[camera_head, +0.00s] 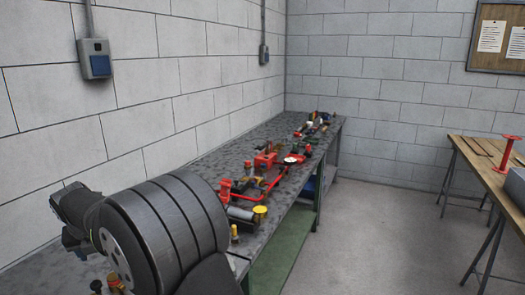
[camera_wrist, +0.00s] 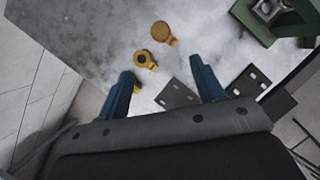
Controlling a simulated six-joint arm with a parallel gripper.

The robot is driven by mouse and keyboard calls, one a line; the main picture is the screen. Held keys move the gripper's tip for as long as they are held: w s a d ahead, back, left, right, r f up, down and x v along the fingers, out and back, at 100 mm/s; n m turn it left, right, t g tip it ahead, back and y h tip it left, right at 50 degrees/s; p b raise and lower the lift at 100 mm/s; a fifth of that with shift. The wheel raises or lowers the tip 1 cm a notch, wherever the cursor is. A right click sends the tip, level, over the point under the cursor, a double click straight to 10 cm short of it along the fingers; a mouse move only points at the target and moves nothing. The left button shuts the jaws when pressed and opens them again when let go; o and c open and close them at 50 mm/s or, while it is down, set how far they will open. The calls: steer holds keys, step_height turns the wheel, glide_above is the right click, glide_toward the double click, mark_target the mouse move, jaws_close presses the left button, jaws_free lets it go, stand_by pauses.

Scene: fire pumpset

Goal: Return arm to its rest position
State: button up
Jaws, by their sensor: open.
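In the wrist view my gripper (camera_wrist: 161,69) has two blue fingers spread wide apart, with nothing held between them. The mottled grey bench top (camera_wrist: 90,35) lies beyond the fingers. In the head view a large grey ribbed part of my arm fills the lower left and hides part of the bench.
Two yellow parts (camera_wrist: 146,60) and dark plates with holes (camera_wrist: 177,95) lie near the fingers. A green block (camera_wrist: 268,18) is at upper right. Red pump parts (camera_head: 265,160) line the bench (camera_head: 205,165) along the wall. A wooden table (camera_head: 470,150) stands right; floor between is clear.

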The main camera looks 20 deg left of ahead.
steer(key=x, duration=1.6)
step_height(320, 180, up, 5)
steer(key=shift+f, duration=0.1)
steer(key=w+d+m+h, duration=0.1)
steer(key=w+d+m, duration=0.2)
steer(key=w, duration=0.7)
steer(key=w+d+r+m+t+h, duration=0.1)
steer(key=w+d+m, duration=0.2)
steer(key=w+d, duration=0.3)
steer(key=w+d+m+h, duration=0.1)
steer(key=w+d+m, duration=0.2)
steer(key=w, duration=1.2)
steer(key=d, duration=0.2)
steer(key=shift+d+r+m+t, duration=0.3)
steer(key=shift+d+r+t, duration=0.05)
steer(key=shift+r+t, duration=0.05)
steer(key=s+a+n+y, duration=0.1)
steer(key=s+a+n, duration=0.2)
steer(key=s, duration=0.6)
steer(key=s+a+n+g, duration=0.1)
steer(key=s+a+n, duration=0.2)
steer(key=s+a, duration=0.5)
steer(key=shift+s+a+f+y, duration=0.15)
steer(key=shift+s+f+y, duration=0.25)
steer(key=shift+s, duration=0.3)
